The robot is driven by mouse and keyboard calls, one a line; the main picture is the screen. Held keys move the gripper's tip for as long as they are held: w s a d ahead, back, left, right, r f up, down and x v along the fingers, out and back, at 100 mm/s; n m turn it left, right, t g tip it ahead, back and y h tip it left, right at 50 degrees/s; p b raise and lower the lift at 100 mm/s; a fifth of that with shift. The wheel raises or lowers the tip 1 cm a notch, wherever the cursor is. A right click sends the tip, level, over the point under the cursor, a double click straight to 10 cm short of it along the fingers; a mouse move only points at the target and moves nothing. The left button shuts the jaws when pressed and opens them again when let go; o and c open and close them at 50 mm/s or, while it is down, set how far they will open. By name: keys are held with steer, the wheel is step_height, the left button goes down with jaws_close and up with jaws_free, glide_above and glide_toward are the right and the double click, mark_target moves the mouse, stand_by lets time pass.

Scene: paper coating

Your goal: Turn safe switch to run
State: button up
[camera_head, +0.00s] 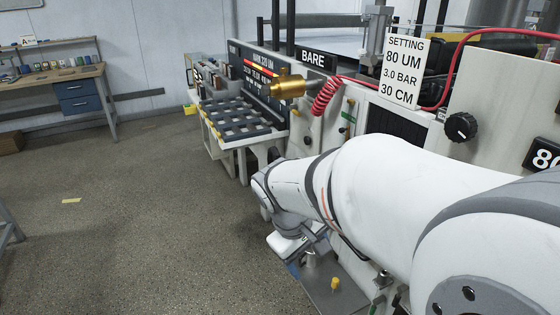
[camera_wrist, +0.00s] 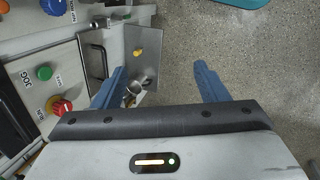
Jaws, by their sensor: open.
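In the wrist view, a red rotary knob (camera_wrist: 61,106) sits on a light control panel (camera_wrist: 65,60) at the left. In the head view, my arm hides the panel and the knob, and the fingers are mostly hidden.
A metal plate with a yellow knob (camera_wrist: 138,52) lies beyond the fingers; the yellow knob also shows in the head view (camera_head: 335,284). A dark handle (camera_wrist: 97,60) stands by the panel. A brass nozzle (camera_head: 287,87) and red coiled hose (camera_head: 326,96) are further back.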

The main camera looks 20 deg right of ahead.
steer(key=w+d+f+n+t+h+b, duration=0.1)
steer(key=w+d+f+n+h, duration=0.2)
steer(key=w+d+n+h, duration=0.35)
steer(key=w+d+f+n+h, duration=0.3)
steer(key=w+d, duration=0.5)
steer(key=w, duration=0.2)
steer(key=w+d+f+n+t+h+b, duration=0.1)
steer(key=w+d+f+n+h, duration=0.2)
steer(key=w+d+n+h, duration=0.35)
steer(key=shift+m+y, duration=0.9)
steer(key=d, duration=0.2)
steer(key=w+d, duration=0.1)
steer(key=d, duration=0.1)
steer(key=d+p, duration=0.1)
steer(key=d, duration=0.2)
steer(key=shift+w+r, duration=0.1)
steer(key=shift+w, duration=0.2)
steer(key=c, duration=1)
